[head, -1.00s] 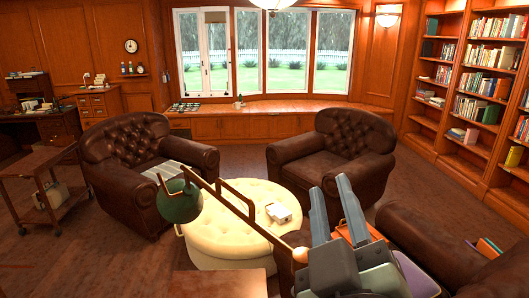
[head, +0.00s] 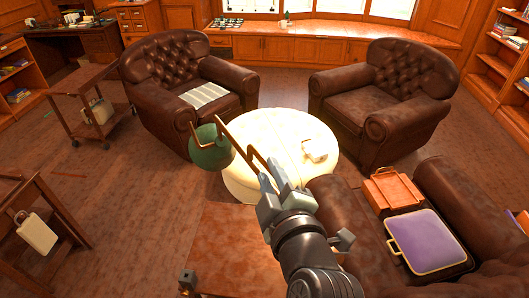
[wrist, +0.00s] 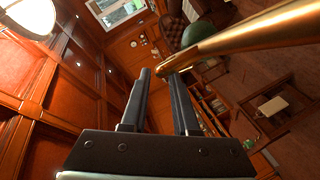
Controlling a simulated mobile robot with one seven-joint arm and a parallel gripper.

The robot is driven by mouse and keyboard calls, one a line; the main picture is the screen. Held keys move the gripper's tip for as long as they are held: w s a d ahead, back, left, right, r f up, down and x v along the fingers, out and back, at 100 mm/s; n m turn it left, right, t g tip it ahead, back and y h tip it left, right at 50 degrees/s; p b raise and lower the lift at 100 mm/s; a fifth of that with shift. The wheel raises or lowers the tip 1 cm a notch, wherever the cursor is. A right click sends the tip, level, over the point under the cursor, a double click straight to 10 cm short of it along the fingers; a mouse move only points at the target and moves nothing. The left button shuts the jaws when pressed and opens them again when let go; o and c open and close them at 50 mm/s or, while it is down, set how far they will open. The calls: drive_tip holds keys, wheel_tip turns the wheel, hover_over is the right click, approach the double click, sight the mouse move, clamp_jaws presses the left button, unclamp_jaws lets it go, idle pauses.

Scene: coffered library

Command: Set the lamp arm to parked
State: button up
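The lamp has a round green shade (head: 210,147) and a thin brass lamp arm (head: 238,148) running from the shade down right to my gripper (head: 268,182). In the wrist view, the brass arm (wrist: 250,32) enters from the upper right and ends in view by my fingertips (wrist: 159,74). The green shade (wrist: 197,33) shows behind it. My two dark fingers stand apart with a gap between them. The brass lies at or just beyond the right fingertip; I cannot tell whether they touch. My gripper and wrist hide the lamp's lower joint and base in the head view.
A brown table top (head: 232,245) lies below the lamp. A cream round ottoman (head: 240,185) stands behind, with leather armchairs (head: 190,85) (head: 385,95) beyond. A leather sofa (head: 340,205) with a purple case (head: 428,240) is at right.

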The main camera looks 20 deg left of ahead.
sight(267, 168)
drive_tip(key=shift+p+x, duration=0.55)
drive_tip(key=shift+x, duration=1.6)
clamp_jaws()
